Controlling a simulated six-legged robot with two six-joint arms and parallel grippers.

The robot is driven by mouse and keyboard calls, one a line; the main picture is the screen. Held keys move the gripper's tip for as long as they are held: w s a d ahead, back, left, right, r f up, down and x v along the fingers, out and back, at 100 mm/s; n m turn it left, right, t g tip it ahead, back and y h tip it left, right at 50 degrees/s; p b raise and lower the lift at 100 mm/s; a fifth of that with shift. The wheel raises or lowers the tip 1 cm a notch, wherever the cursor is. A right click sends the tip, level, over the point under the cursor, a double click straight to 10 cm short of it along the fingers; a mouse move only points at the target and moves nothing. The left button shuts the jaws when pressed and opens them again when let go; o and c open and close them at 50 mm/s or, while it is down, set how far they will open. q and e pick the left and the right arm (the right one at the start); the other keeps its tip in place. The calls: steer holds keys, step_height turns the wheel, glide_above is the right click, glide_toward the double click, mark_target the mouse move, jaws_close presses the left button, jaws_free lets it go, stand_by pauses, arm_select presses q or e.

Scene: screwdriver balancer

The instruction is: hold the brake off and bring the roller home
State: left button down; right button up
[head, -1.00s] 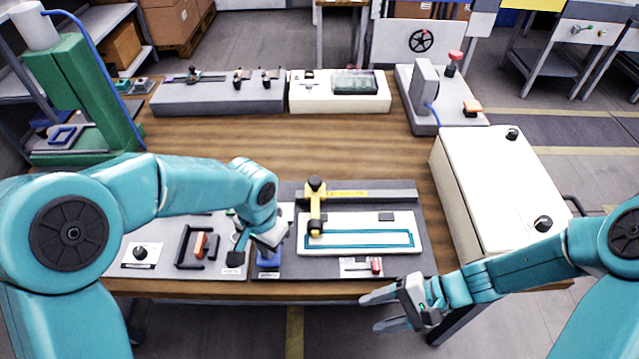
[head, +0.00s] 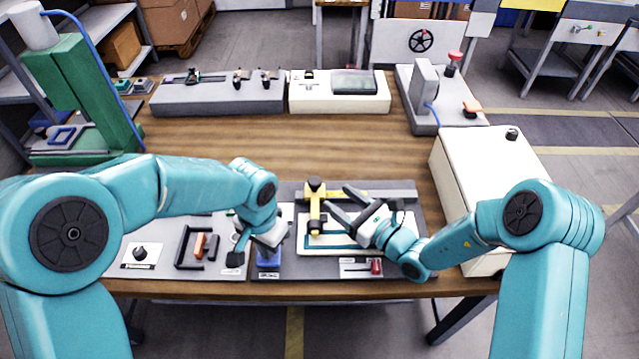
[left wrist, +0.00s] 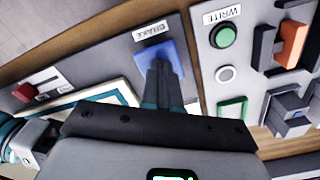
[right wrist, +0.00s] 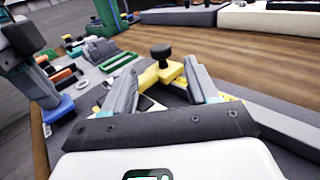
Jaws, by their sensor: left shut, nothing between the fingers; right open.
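The blue brake pad (head: 268,263) is at the front of the dark board, and it also shows in the left wrist view (left wrist: 172,50) beside a BRAKE label. My left gripper (head: 266,246) is shut, with its fingertips (left wrist: 160,68) at the pad, seemingly touching it; how far it is pressed I cannot tell. The yellow roller carriage (head: 315,208) with a black knob (head: 315,184) stands at the left of the white plate (head: 308,250). My right gripper (head: 338,204) is open just right of the carriage. In the right wrist view the carriage (right wrist: 150,78) shows between and beyond its fingers.
A grey rail (head: 395,190) runs behind the plate. A red-handled switch (head: 376,266) is at the board's front. A white cabinet (head: 480,170) stands right, partly behind my right arm.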

mark_target(319, 185)
steer(key=x, duration=0.7)
steer(key=shift+w+a+f, duration=0.1)
steer(key=shift+w+a, duration=0.1)
steer(key=shift+a, duration=0.05)
jaws_close()
steer(key=d, duration=0.9)
jaws_free()
